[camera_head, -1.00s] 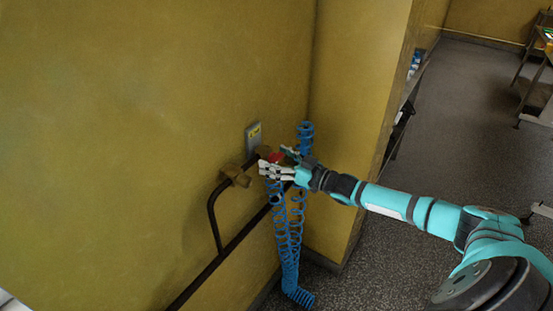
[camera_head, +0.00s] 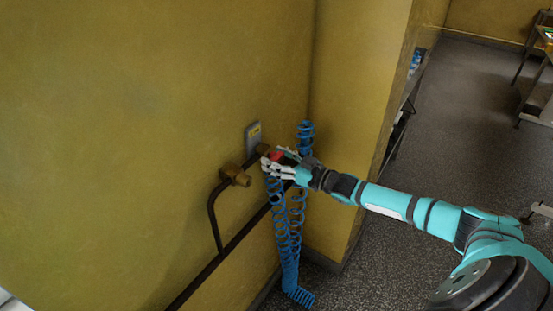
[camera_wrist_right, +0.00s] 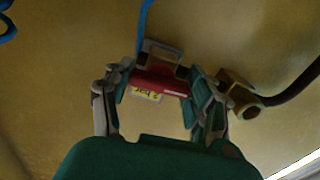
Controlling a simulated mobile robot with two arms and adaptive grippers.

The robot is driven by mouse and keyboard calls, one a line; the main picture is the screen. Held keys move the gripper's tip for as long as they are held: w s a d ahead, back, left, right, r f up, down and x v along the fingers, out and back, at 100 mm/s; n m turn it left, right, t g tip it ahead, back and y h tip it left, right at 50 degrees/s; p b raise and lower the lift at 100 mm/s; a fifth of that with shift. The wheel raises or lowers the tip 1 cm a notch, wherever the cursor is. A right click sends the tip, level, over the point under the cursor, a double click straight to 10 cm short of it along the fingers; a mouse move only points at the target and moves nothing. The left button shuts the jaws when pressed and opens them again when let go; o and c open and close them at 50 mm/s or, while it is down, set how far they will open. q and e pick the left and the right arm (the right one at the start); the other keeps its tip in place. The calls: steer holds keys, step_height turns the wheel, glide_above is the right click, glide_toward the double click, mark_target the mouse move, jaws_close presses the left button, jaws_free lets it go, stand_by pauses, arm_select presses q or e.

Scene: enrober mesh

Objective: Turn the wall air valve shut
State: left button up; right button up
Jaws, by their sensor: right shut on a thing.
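The wall air valve has a red handle (camera_head: 277,156), which shows between the fingers of my right gripper (camera_head: 278,164). In the right wrist view the red handle (camera_wrist_right: 160,83) lies crosswise between the two fingers of the gripper (camera_wrist_right: 160,92), which is shut on it. A brass fitting (camera_head: 236,175) sits on the wall to the left of the gripper, and it also shows in the right wrist view (camera_wrist_right: 240,102). The fingers hide part of the valve, so I cannot tell the handle's exact angle. My left gripper is out of view.
A coiled blue hose (camera_head: 290,235) hangs just below and beside the gripper. A dark pipe (camera_head: 213,215) runs down the yellow wall. A grey plate (camera_head: 253,136) with a yellow label is above the valve. A wall corner stands to the right, with open floor (camera_head: 440,130) beyond.

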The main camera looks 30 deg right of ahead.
steer(key=n, duration=0.5)
steer(key=shift+f+b, duration=0.1)
steer(key=shift+b, duration=0.25)
steer(key=n+b, duration=0.1)
steer(key=n, duration=0.2)
steer(key=shift+n, duration=0.3)
steer(key=n+b, duration=0.1)
steer(key=n, duration=0.3)
steer(key=shift+b, duration=0.35)
steer(key=shift+n+b, duration=0.9)
steer(key=shift+n, duration=1.4)
steer(key=o, duration=1.2)
